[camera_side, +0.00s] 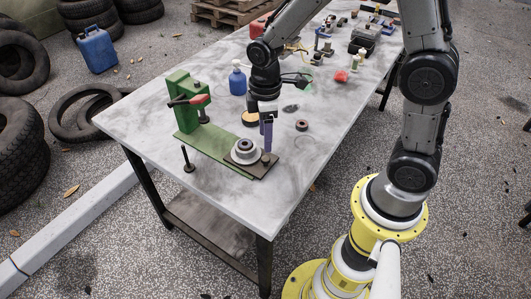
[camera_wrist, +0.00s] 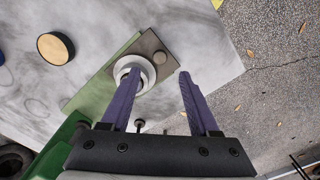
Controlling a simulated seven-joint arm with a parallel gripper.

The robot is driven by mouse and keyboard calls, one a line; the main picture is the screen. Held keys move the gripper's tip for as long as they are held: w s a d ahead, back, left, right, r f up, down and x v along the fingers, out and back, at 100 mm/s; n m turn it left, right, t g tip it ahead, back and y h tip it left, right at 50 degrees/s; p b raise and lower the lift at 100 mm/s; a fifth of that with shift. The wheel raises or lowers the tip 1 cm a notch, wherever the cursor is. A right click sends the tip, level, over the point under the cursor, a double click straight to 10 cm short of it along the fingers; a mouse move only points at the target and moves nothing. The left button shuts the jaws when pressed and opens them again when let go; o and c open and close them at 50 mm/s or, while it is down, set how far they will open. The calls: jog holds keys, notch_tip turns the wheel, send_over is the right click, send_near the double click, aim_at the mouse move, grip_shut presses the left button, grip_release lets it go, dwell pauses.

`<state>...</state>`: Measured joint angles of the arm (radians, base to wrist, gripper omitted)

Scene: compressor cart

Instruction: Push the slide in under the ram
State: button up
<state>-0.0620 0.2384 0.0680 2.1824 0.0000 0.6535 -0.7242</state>
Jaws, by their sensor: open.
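The green press (camera_side: 186,104) stands on the table with its ram (camera_side: 203,117) over the left end of a green base (camera_side: 214,153). The slide, a dark plate (camera_side: 262,168), lies at the base's other end, out from under the ram. My gripper (camera_side: 267,148) is open and empty, fingers down, near the knob. In the wrist view (camera_wrist: 159,74) the left finger overlaps the ring; contact is unclear.
A black post (camera_side: 187,160) stands in front of the press. A blue bottle (camera_side: 237,80), a yellow-topped round piece (camera_side: 250,119) and a small brown ring (camera_side: 302,125) stand behind the slide. Clutter fills the table's far end. Bare tabletop (camera_side: 240,205) lies in front of the slide.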

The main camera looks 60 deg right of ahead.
aim_at(265, 158)
notch_tip(265, 158, down, 7)
jog(key=shift+f, duration=0.15)
jog(key=shift+c, duration=0.2)
grip_shut()
jog(key=shift+w, duration=0.1)
dwell(1.3)
